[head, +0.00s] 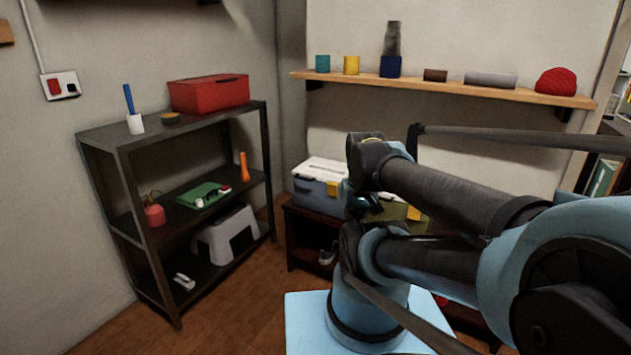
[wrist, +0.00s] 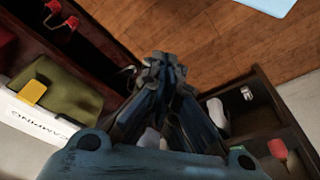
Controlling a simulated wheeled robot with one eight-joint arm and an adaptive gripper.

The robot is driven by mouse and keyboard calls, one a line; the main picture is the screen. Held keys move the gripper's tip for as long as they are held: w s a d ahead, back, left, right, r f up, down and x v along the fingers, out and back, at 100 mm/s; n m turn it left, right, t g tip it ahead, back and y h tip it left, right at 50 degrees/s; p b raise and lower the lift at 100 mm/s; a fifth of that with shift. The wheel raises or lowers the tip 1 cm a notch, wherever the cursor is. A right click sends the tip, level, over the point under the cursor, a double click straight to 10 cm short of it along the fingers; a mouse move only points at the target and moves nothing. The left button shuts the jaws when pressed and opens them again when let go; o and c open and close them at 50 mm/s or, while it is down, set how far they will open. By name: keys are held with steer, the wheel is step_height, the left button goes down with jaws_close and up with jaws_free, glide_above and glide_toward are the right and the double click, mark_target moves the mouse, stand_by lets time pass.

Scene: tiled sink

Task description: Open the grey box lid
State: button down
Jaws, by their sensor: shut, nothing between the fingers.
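The grey box (head: 318,193) stands on a low dark cabinet in the back corner in the head view. Its pale lid (head: 321,170) lies flat and looks closed, with a yellow latch (head: 333,188) on the front. Part of its right side is hidden by my arm. My gripper (wrist: 165,68) is shut and empty in the wrist view, its fingertips together above the cabinet area. In the head view my arm hides most of it. I cannot make out the grey box in the wrist view.
Dark shelf compartments (wrist: 262,112) lie at right. A black shelf unit (head: 190,135) stands left; a wall shelf (head: 440,88) is above. Wooden floor lies between.

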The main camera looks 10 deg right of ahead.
steer(key=shift+w+f, duration=0.2)
steer(key=shift+w, duration=0.25)
steer(key=c, duration=2.3)
jaws_free()
